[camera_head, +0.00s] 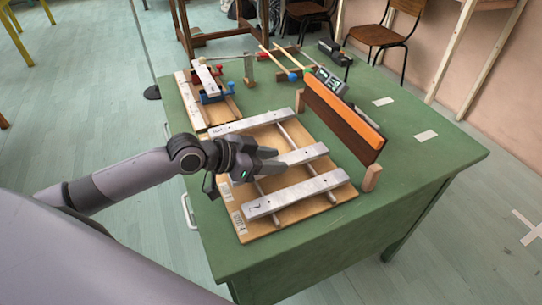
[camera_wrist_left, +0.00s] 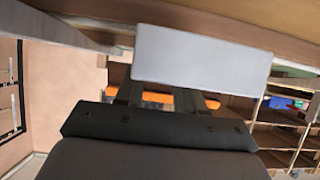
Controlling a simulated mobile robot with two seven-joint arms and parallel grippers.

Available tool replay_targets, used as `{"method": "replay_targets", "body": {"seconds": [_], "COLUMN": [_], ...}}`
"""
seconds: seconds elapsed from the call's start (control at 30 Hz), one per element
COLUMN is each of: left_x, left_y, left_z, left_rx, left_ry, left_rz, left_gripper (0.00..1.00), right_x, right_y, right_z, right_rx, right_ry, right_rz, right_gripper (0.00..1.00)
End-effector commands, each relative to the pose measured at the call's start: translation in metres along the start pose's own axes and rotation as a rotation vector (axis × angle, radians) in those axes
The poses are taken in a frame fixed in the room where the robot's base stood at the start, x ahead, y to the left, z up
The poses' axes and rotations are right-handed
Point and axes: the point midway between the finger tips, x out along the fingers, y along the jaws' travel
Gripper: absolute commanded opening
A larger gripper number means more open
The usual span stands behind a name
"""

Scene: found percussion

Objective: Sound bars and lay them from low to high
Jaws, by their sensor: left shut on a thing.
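My left gripper (camera_head: 268,160) is shut on a grey metal bar (camera_head: 303,156), the middle one over the wooden board (camera_head: 234,193). In the left wrist view the bar's pale face (camera_wrist_left: 200,58) fills the upper middle, in front of the fingers (camera_wrist_left: 160,97). I cannot tell whether this bar touches the rails. A front bar (camera_head: 295,193) and a back bar (camera_head: 240,122) lie across the rails, on either side of the gripper. Another light bar (camera_head: 206,75) sits at the back left above blue and red clamps. My right gripper is not in view.
An upright dark board with an orange top (camera_head: 345,112) stands just right of the rails. Behind are mallets (camera_head: 281,66) and a small device with a display (camera_head: 329,80). The green table (camera_head: 420,155) is mostly clear at right, with two pale tape marks.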

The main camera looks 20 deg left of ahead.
Motion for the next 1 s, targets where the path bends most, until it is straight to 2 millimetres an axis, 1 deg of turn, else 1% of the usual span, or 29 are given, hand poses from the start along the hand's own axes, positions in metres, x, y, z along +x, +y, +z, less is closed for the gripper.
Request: {"method": "replay_targets", "body": {"seconds": [0.37,0.8,0.83,0.87,0.9,1.0], "left_x": [0.0002,0.0041,0.0039,0.0038,0.0038,0.0038], "left_y": [0.0,0.0,-0.0001,-0.0001,0.0,0.0], "left_z": [-0.0006,0.0067,0.0061,0.0059,0.006,0.0062], "left_rx": [0.0,0.0,0.0,0.0,0.0,0.0], "left_ry": [0.003,0.003,0.003,0.003,0.003,0.002], "left_rz": [0.0,0.0,0.0,0.0,0.0,0.0], "left_gripper": [0.0,0.0,0.45,0.54,0.67,0.68], "right_x": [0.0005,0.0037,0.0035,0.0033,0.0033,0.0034], "right_y": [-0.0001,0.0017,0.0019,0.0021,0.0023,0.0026], "right_z": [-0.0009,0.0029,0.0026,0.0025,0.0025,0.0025], "right_rx": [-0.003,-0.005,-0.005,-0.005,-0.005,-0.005], "right_ry": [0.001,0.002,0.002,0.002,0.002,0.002], "right_rz": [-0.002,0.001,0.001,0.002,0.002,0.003], "right_gripper": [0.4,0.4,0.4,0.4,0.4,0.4]}}
